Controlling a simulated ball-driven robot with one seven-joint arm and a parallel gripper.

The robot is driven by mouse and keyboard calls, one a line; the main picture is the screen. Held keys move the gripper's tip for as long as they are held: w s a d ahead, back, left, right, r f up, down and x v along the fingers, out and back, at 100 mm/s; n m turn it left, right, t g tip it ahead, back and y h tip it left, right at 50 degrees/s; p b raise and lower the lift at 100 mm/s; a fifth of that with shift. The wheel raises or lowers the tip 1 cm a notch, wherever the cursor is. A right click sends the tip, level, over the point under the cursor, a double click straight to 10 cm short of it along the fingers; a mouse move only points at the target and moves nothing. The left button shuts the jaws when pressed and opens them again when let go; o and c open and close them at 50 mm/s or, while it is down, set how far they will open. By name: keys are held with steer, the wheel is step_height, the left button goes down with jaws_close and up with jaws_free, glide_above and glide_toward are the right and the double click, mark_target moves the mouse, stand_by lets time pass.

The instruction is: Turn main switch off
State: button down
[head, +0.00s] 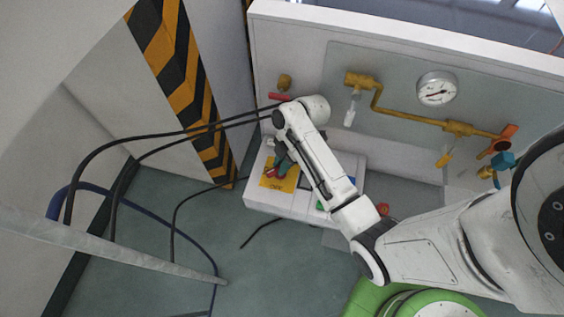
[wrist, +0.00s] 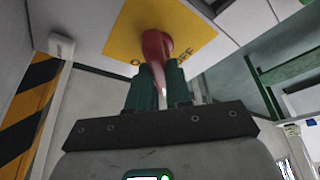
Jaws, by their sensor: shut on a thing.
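The main switch is a red handle (wrist: 155,48) on a yellow plate (wrist: 190,35) in the wrist view. The plate has black lettering, partly hidden by the handle; "FF" is readable to its right. My gripper (wrist: 158,75) has its two dark green fingers shut on the red handle. In the head view the yellow plate (head: 270,184) lies on the front of a white box, and my gripper (head: 283,163) reaches down to the red handle (head: 277,172). My wrist partly covers that area. I cannot tell the handle's exact setting.
The white box (head: 258,203) also carries a green button (head: 320,206). Above it is a panel with a gauge (head: 436,89), brass pipe (head: 400,113) and an orange valve handle (head: 504,139). Black cables (head: 130,148) hang at left beside a striped pillar (head: 185,75).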

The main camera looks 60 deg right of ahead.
steer(key=c, duration=1.1)
jaws_free()
steer(key=shift+s+f, duration=0.1)
steer(key=shift+f, duration=0.15)
steer(key=shift+o, duration=0.3)
steer(key=shift+r, duration=0.1)
steer(key=shift+r, duration=0.5)
steer(key=s+a+r+p, duration=0.3)
steer(key=s+r, duration=0.9)
steer(key=s, duration=0.1)
steer(key=shift+s, duration=0.3)
